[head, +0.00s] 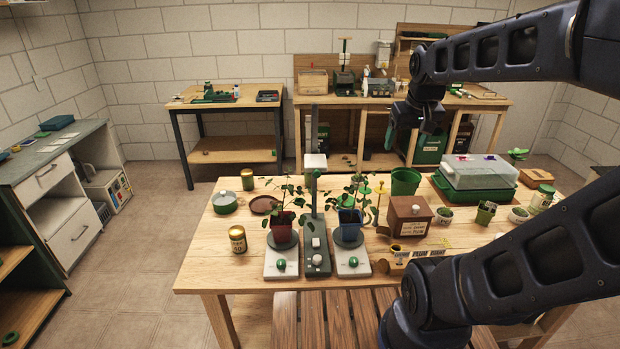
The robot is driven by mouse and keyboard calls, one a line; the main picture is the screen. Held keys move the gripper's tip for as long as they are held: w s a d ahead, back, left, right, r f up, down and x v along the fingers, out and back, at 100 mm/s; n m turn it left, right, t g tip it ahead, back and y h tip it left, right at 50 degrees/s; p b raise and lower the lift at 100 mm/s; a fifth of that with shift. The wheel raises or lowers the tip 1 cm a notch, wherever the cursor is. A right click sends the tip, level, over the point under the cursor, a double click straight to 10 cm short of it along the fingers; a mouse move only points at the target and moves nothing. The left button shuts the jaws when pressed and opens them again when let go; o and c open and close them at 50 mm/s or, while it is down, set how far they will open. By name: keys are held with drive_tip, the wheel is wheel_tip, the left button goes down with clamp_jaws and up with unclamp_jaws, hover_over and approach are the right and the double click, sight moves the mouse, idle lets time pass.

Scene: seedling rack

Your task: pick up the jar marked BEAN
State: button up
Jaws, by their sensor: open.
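No label reading BEAN can be made out at this size. A small gold jar with a dark band (238,240) stands upright at the table's front left. A second gold-topped, dark green jar (247,179) stands farther back at the left edge. A pale jar with a green lid (541,198) stands at the right; its label is too small to read. My gripper (413,120) is open and empty, raised above the back of the table and pointing down. It is apart from all three jars, to the right of the gold ones.
A slatted bench (330,318) is in front. My arm covers the right front.

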drive_tip(key=w+a+n+g, duration=0.15)
drive_tip(key=w+a, duration=0.25)
drive_tip(key=w, duration=1)
drive_tip(key=n+g, duration=0.3)
drive_tip(key=n, duration=0.4)
hover_over(310, 175)
drive_tip(key=w, duration=0.3)
drive_tip(key=shift+t, duration=0.25)
drive_tip(key=f, duration=2.8)
drive_tip(key=shift+s+d, duration=0.2)
drive_tip(key=shift+d, duration=0.15)
drive_tip(key=shift+w+a+f, duration=0.1)
drive_tip(key=shift+f, duration=0.4)
wheel_tip(310, 175, down, 5)
drive_tip(key=shift+r, duration=0.1)
drive_tip(key=shift+a+f, duration=0.2)
drive_tip(key=shift+f, duration=2.55)
drive_tip(key=c, duration=1.2)
